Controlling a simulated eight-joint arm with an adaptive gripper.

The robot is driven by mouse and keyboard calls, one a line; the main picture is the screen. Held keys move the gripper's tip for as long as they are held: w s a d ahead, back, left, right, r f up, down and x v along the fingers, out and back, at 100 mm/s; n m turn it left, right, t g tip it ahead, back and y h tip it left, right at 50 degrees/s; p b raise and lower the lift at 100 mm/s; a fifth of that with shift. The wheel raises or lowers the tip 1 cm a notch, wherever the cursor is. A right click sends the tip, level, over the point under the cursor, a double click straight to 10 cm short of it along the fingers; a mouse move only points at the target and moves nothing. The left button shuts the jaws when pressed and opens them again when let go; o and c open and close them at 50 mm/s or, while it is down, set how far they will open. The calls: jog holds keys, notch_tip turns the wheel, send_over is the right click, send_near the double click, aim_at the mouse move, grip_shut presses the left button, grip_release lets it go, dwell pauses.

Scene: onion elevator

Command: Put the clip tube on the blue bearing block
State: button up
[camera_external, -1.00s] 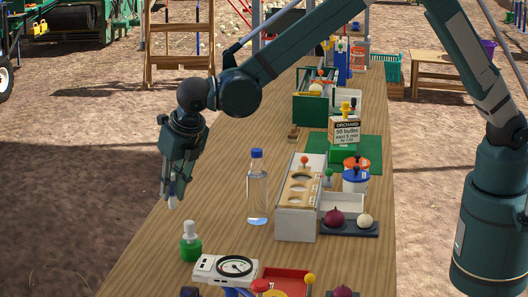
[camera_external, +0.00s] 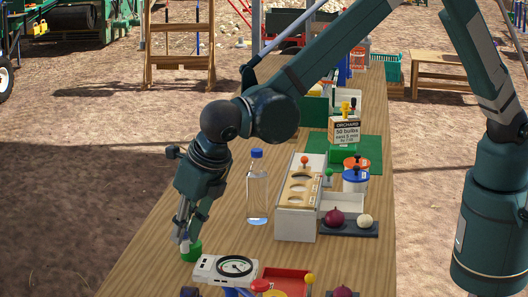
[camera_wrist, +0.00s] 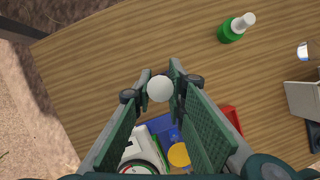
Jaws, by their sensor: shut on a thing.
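My gripper (camera_external: 183,238) is low over the near left of the bench. In the wrist view its fingers (camera_wrist: 160,90) are closed around a pale, round-ended piece (camera_wrist: 160,89), seen end-on, which looks like the clip tube. Its length is hidden by the viewing angle. A blue part (camera_wrist: 165,127), probably the blue bearing block, lies below and beyond the fingertips in the wrist view, partly covered by the fingers. In the external view a blue part (camera_external: 237,292) shows at the bottom edge, cut off by the frame.
A dial gauge (camera_external: 234,267), red tray (camera_external: 290,278) and clear blue-capped bottle (camera_external: 257,190) are close by. Bare wood lies left of the clear bottle.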

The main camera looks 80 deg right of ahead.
aim_at(183, 254)
jog(key=shift+a, duration=0.1)
dwell(0.3)
jog(key=shift+f, duration=3.15)
jog(key=shift+f, duration=0.1)
jog(key=shift+f, duration=1.75)
jog(key=shift+f+b, duration=0.2)
jog(key=shift+b, duration=0.1)
jog(key=o, duration=0.8)
jog(key=shift+r, duration=0.2)
jog(key=v, duration=1.2)
jog(key=shift+s+p, duration=0.15)
jog(key=shift+p, duration=0.15)
